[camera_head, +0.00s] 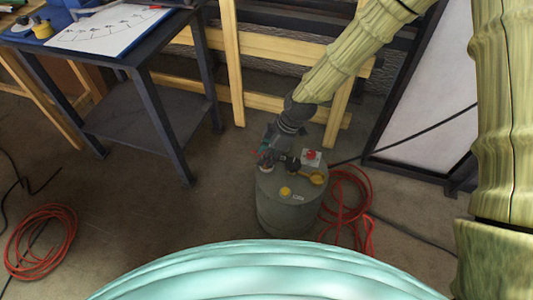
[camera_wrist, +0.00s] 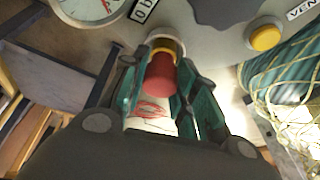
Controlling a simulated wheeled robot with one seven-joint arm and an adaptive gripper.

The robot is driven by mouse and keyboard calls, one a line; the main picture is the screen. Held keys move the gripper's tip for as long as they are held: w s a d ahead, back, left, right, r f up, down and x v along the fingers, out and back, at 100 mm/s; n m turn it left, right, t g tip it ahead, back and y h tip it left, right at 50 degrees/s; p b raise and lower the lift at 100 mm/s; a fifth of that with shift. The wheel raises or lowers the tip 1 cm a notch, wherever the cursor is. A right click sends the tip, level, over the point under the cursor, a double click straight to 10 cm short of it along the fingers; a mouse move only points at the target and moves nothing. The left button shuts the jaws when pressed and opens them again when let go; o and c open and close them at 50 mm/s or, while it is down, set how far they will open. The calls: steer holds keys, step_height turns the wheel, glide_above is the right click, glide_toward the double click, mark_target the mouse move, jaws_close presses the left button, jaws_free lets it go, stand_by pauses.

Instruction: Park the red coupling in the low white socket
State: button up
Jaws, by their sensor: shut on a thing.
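My gripper (camera_head: 267,157) is over the top of a grey drum (camera_head: 285,216) in the head view. In the wrist view its teal fingers (camera_wrist: 156,92) are shut on the red coupling (camera_wrist: 161,78), one on each side. A yellow ring (camera_wrist: 163,48) shows at the coupling's far end, within a pale round collar (camera_wrist: 179,42). I cannot tell whether the coupling is seated in that collar or whether the collar is the low white socket. In the head view the fingers hide the coupling's details.
A white square piece with a red round top (camera_head: 311,157) and a yellow handle (camera_head: 317,178) are on the drum. A yellow knob (camera_head: 285,191) is near its front. The wrist view shows a dial gauge (camera_wrist: 90,8). Red hose (camera_head: 347,205) lies right of the drum. A workbench (camera_head: 150,55) stands left.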

steer(key=o, duration=1.2)
steer(key=shift+c, duration=0.2)
steer(key=v, duration=1.2)
steer(key=s+d+f+m+g+h+b, duration=0.1)
steer(key=s+d+f+m, duration=0.35)
steer(key=s+f, duration=0.75)
steer(key=s+d+f+m+g+h+b, duration=0.1)
steer(key=s+d+f+m, duration=0.35)
steer(key=s+f, duration=0.7)
steer(key=s+d+f+m+t+h+p, duration=0.25)
steer(key=s+d+f+m, duration=0.25)
steer(key=s+d+m, duration=0.35)
step_height(320, 180, up, 28)
steer(key=w+m+p, duration=0.1)
steer(key=p, duration=2.7)
steer(key=shift+w, duration=0.4)
